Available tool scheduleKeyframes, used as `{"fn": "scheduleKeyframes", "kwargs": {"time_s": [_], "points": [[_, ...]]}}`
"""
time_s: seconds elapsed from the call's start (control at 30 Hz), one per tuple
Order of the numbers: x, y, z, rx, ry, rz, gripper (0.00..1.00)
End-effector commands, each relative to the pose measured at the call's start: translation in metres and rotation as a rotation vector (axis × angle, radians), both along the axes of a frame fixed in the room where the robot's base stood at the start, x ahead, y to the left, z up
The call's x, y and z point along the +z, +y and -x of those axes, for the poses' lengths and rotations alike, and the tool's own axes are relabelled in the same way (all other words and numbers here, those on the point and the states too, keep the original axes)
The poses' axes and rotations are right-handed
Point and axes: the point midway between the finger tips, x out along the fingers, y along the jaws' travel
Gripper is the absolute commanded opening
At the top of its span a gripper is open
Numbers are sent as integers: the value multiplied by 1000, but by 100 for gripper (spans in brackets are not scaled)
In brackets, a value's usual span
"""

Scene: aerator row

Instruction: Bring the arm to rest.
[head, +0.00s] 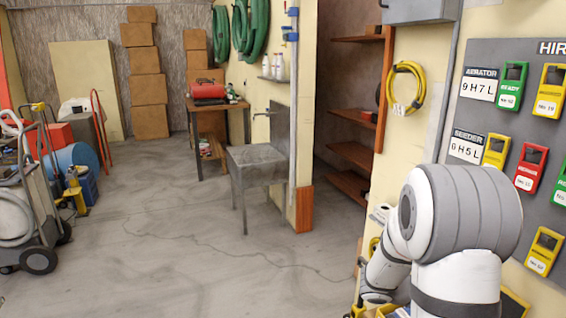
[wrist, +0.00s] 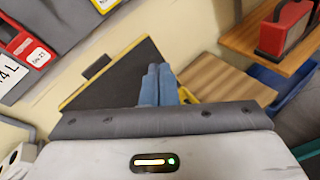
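My arm (head: 455,225), white with grey bands, is folded at the lower right of the head view, in front of the wall with the hire board. My gripper (wrist: 158,72) shows in the wrist view as two blue-grey fingers side by side with no clear gap between them. I see nothing held between them. Beyond the fingers are a dark, yellow-edged panel (wrist: 115,80) and a wooden surface (wrist: 225,85). The gripper cannot be made out in the head view, where the arm hides what lies behind it.
The hire board (head: 463,120) with red, green and yellow tagged units is close to the arm on the right. A metal sink (head: 258,165) stands mid-room. The concrete floor (head: 170,230) between is clear.

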Motion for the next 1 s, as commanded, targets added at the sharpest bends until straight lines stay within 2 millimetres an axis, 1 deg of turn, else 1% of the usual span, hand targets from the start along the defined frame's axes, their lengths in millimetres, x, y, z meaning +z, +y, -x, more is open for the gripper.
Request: {"fn": "scheduleKeyframes", "kwargs": {"time_s": [0.03,0.1,0.17,0.2,0.27,0.37,0.4,0.47,0.5,0.6,0.7,0.8,0.83,0.9,1.0], "points": [[21,11,16,-56,-68,-56,0],[33,28,37,-144,-160,-150,0],[43,45,54,-216,-240,-232,0],[48,58,65,-262,-293,-290,0],[56,77,78,-329,-375,-378,0],[68,113,98,-438,-513,-533,0],[73,127,105,-480,-565,-597,0],[82,150,113,-542,-645,-695,0],[88,166,118,-583,-696,-763,0],[103,201,126,-676,-808,-920,0],[116,229,132,-750,-893,-1051,0],[126,248,135,-803,-946,-1140,0],[128,251,135,-813,-957,-1159,0],[130,257,136,-832,-972,-1188,0],[131,260,136,-842,-980,-1202,0]]}}
